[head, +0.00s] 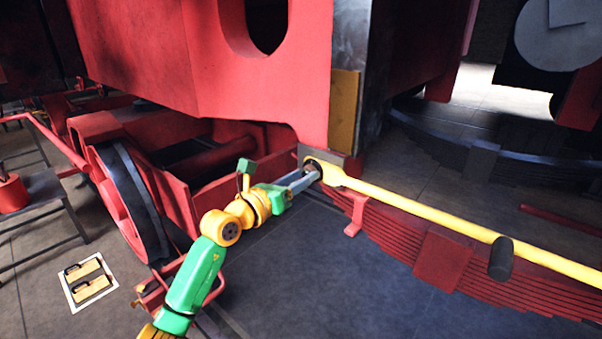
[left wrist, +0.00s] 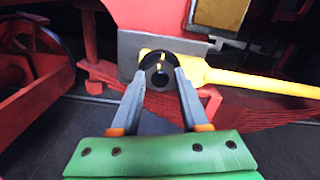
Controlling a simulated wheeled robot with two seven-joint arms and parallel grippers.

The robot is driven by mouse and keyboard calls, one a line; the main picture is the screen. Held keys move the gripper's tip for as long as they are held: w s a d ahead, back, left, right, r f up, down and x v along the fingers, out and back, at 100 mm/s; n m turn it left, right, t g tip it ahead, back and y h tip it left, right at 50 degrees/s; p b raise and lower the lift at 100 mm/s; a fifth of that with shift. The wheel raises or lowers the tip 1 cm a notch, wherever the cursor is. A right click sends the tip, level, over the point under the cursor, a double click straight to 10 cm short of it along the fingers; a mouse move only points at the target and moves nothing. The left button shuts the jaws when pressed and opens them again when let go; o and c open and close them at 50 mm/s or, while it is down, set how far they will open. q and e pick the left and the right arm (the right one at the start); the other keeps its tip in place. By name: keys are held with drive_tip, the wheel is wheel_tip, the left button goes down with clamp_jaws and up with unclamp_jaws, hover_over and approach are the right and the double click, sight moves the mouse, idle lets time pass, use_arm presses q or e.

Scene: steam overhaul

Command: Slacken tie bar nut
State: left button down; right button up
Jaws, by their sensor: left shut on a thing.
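A long yellow bar (head: 430,215) with a ring-shaped end runs from the red frame's lower corner to the right edge. Its ring sits around a dark round nut (head: 311,167), which shows in the left wrist view as a dark cylinder with a hole (left wrist: 159,76). My left gripper (head: 308,177), on a green and yellow arm, is shut on the dark nut. In the left wrist view its two grey fingers (left wrist: 160,82) are on either side of it. The fingers partly hide the nut in the head view. My right gripper is not in view.
A dark cylinder (head: 501,258) sticks out from the yellow bar. A red leaf spring (head: 400,235) lies below the bar. The red frame (head: 250,80) stands above, with a wheel (head: 130,200) at left. A tray with yellow pieces (head: 88,283) lies on the floor.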

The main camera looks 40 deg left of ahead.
use_arm(q)
drive_tip(key=n+p, duration=0.2)
drive_tip(key=shift+r+n, duration=0.2)
drive_tip(key=shift+n, duration=0.2)
drive_tip(key=n, duration=0.2)
drive_tip(key=shift+f+n+p, duration=0.1)
drive_tip(key=shift+n+p, duration=0.3)
drive_tip(key=n, duration=1.3)
drive_tip(key=shift+a, duration=0.1)
drive_tip(key=shift+n, duration=0.3)
drive_tip(key=c, duration=0.5)
unclamp_jaws()
drive_tip(key=shift+c, duration=0.2)
drive_tip(key=shift+o, duration=0.7)
drive_tip(key=shift+w+f, duration=0.1)
drive_tip(key=shift+f, duration=0.05)
